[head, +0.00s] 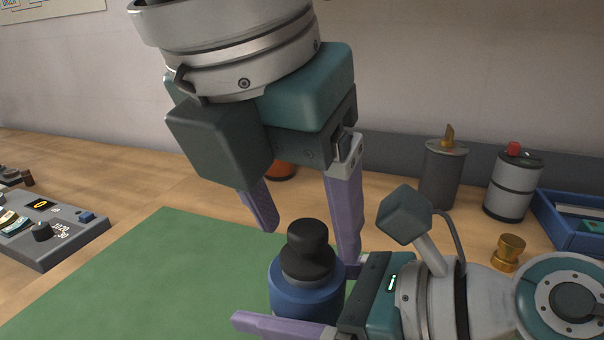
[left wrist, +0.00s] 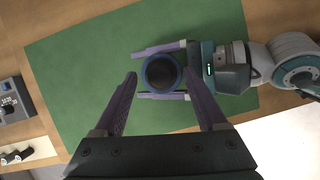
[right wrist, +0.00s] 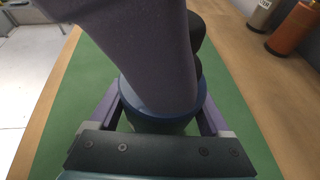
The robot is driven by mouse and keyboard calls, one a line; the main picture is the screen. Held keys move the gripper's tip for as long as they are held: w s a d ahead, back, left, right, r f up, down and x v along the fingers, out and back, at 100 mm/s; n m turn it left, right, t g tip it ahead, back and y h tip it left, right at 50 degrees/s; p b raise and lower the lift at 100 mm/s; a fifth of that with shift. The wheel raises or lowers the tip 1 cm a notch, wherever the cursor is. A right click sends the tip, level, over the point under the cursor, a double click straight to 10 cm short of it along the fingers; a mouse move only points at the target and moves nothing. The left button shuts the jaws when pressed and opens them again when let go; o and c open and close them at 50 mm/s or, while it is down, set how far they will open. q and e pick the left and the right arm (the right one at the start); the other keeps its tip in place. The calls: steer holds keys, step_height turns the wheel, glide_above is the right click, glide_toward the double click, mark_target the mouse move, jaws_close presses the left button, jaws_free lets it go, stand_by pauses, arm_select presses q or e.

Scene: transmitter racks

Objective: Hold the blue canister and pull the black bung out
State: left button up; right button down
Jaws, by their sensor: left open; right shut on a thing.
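My right gripper (head: 285,295) comes in level from the right and is shut on the canister, one finger on each side. My left gripper (head: 307,243) points down from above, open, with its fingers on either side of the bung and gaps between. In the right wrist view, a left finger hides part of the canister (right wrist: 155,122) and bung (right wrist: 198,50).
A grey canister with a brass top (head: 440,180), a silver canister with a red top (head: 511,187), a brass knob (head: 508,252) and a blue tray (head: 565,225) stand at the right. A control box (head: 60,240) lies left. The mat's left part is clear.

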mark_target(301, 233)
arm_select(q)
steer(key=shift+c, duration=0.2)
jaws_close()
stand_by(0.5)
steer(key=shift+r, duration=0.2)
stand_by(0.7)
steer(key=shift+r, duration=0.95)
steer(key=shift+r, duration=2)
arm_select(e)
jaws_free()
